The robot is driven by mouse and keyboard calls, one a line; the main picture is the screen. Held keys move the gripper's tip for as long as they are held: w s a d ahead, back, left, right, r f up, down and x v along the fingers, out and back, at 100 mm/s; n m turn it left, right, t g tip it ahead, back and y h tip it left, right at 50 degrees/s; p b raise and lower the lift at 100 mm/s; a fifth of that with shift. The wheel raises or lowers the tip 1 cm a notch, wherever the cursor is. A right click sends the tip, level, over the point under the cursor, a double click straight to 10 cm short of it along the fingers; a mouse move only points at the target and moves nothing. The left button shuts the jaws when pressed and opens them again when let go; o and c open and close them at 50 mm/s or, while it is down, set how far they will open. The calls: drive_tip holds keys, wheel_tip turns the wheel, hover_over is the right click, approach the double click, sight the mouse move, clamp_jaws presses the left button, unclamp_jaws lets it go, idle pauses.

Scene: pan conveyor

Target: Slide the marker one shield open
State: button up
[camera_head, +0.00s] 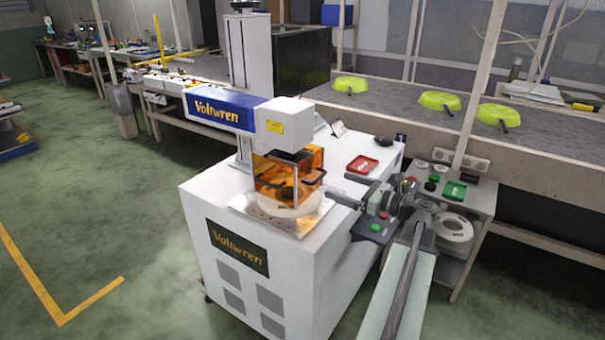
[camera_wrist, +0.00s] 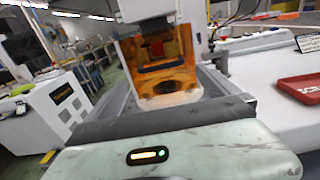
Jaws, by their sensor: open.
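The marker (camera_head: 225,112) is a white cabinet machine with a blue Voltwren head above its top plate. Its amber see-through shield (camera_head: 274,166) is down around the work spot under the head, with a dark handle (camera_head: 312,179) on the side toward my gripper. A pale round piece (camera_head: 290,206) shows at its lower edge. My gripper (camera_head: 343,190) is open and empty, to the right of the shield and apart from it. In the wrist view, the shield (camera_wrist: 150,90) stands straight ahead between my fingers, and its dark handle bar (camera_wrist: 165,68) crosses it.
A red tray (camera_head: 362,164) lies on the marker's top, right of the shield. A stand with a green tray (camera_head: 455,190) is at the right. Lime pans (camera_head: 440,100) sit on the bench behind. The green floor at the left is open.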

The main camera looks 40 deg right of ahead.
sight(321, 178)
drive_tip(key=x, duration=0.8)
drive_tip(key=shift+w+d, duration=0.1)
drive_tip(key=shift+w, duration=0.25)
drive_tip(key=c, duration=1.8)
wheel_tip(321, 178, up, 13)
drive_tip(key=p, duration=1.3)
drive_tip(key=shift+f, duration=0.15)
drive_tip(key=o, duration=1.8)
